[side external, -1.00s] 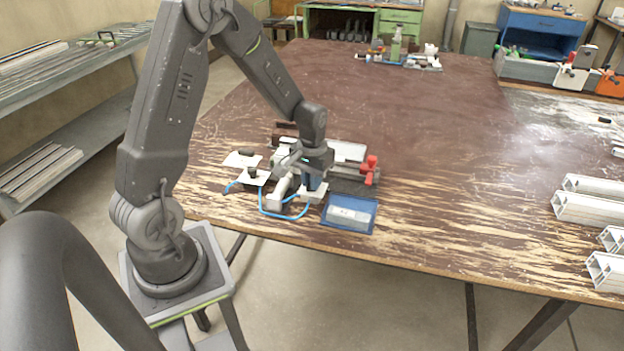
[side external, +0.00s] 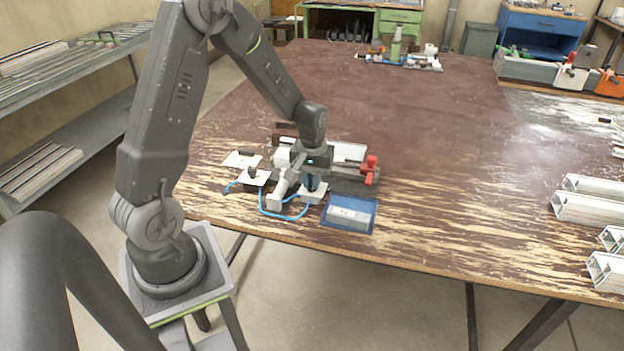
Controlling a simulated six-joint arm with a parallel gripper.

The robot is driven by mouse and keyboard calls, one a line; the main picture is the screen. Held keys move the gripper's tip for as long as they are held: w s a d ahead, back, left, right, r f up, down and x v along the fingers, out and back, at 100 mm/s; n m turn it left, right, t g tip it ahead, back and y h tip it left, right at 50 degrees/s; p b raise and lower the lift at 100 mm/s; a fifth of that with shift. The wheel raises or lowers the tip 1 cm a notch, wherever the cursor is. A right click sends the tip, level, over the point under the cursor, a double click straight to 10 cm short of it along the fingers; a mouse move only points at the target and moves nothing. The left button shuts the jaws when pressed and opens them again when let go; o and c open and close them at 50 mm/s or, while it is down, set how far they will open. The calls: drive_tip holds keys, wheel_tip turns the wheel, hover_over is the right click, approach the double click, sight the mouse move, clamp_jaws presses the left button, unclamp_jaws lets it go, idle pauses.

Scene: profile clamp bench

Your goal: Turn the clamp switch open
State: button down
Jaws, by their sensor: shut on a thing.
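The clamp fixture (side external: 350,182) is a dark and light metal assembly on the near left of the table, with a red knob (side external: 371,163) at its right end. A small white block (side external: 314,196) with blue hose beside it sits at its front. My gripper (side external: 311,187) points down on this block and is shut on the clamp switch there. The fingers and my wrist hide the switch itself, so its angle cannot be seen.
A blue tray (side external: 326,222) with a pale block (side external: 346,215) lies just right of the gripper. A blue hose (side external: 262,204) loops in front. Aluminium profiles (side external: 590,209) lie at the right edge. The table's middle is clear.

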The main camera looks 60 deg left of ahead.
drive_tip(key=c, duration=1.2)
unclamp_jaws()
drive_tip(key=shift+o, duration=0.2)
wheel_tip(320, 180, up, 14)
drive_tip(key=shift+f, duration=0.1)
drive_tip(key=s+d+r+m+t, duration=0.2)
drive_tip(key=s+d+r+m, duration=0.2)
drive_tip(key=s+d, duration=0.3)
drive_tip(key=s+d+r+m+t, duration=0.3)
drive_tip(key=s+d+r+m, duration=0.1)
drive_tip(key=s+d, duration=0.4)
drive_tip(key=shift+s+d+m+t, duration=0.2)
drive_tip(key=shift+d+m+t, duration=0.1)
drive_tip(key=shift+d+m, duration=0.25)
